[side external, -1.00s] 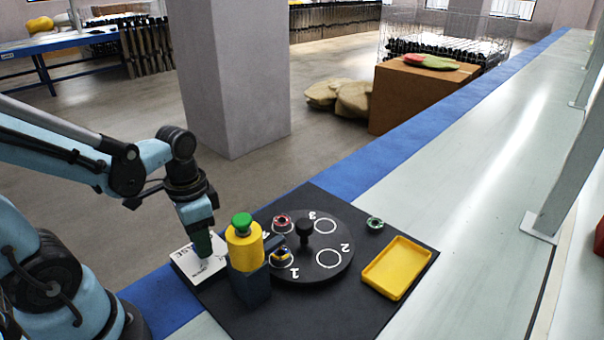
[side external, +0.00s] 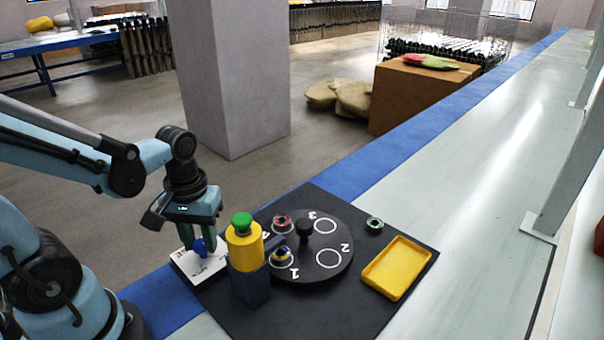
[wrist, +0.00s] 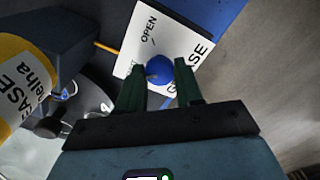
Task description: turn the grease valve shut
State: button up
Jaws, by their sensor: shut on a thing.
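The grease valve is a blue knob (side external: 201,247) on a white plate (side external: 207,268) at the left of the black board. In the wrist view the blue knob (wrist: 159,69) sits between my green fingertips, and the plate (wrist: 140,52) reads "OPEN" near its top edge, with part of "GREASE" along one side. My gripper (wrist: 160,76) is shut on the knob from above. The fingers hide part of the plate, so I cannot read the marking for shut or tell the valve's exact angle.
A yellow grease container (side external: 244,250) with a green cap stands close to the right of my gripper. Beyond it are a dark numbered turntable (side external: 335,238) with small ringed parts, a green ring (side external: 375,223) and a yellow tray (side external: 392,285).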

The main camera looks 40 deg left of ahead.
aim_at(201, 243)
jog(key=shift+n, duration=0.7)
jog(key=o, duration=1)
jog(key=shift+o, duration=0.2)
jog(key=shift+r, duration=0.1)
notch_tip(201, 243, up, 12)
dwell(0.5)
jog(key=shift+f, duration=6.05)
